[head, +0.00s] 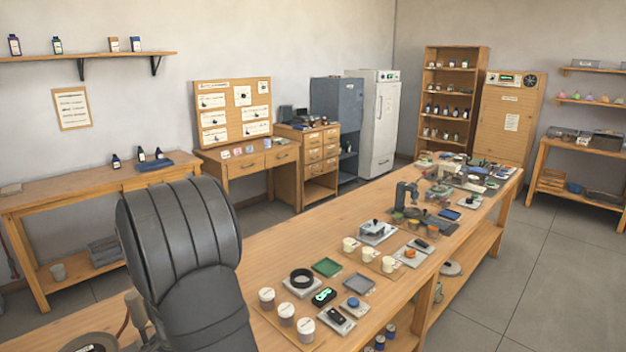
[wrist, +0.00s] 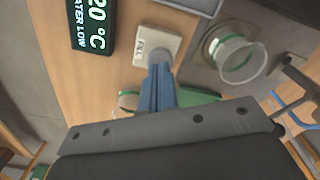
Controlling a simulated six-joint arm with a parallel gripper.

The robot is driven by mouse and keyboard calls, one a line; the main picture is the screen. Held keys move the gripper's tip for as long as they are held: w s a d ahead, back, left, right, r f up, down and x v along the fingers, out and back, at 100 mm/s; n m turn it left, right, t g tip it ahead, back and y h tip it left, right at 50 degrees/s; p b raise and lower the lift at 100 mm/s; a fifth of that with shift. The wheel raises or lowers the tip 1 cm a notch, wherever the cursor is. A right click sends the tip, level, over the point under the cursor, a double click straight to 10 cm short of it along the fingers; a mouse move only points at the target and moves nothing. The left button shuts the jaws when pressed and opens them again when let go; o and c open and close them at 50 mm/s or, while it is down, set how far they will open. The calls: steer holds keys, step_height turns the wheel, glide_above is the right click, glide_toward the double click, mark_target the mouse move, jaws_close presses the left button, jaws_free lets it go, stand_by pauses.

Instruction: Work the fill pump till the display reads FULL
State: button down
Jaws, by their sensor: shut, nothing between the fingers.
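In the wrist view, the black display (wrist: 88,28) at the upper left shows "20 °C" and "WATER LOW" in light text, turned sideways. To its right is a pale plate (wrist: 147,47) with a label that seems to read "FILL". A grey round knob (wrist: 161,55), which looks like the fill pump, sits on the plate. My gripper (wrist: 160,70) is shut and empty, with its blue fingers pointing at the knob. The fingertips overlap the knob's edge; I cannot tell whether they touch it.
A clear round vessel (wrist: 238,57) with a green band stands right of the plate. A green part (wrist: 196,97) lies partly behind my fingers. In the head view, a long wooden bench (head: 285,232) carries jars, trays and small devices, with open floor (head: 540,290) to its right.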

steer(key=shift+f, duration=1.1)
steer(key=shift+r, duration=2.4)
steer(key=shift+f, duration=1.75)
steer(key=c, duration=2.1)
jaws_free()
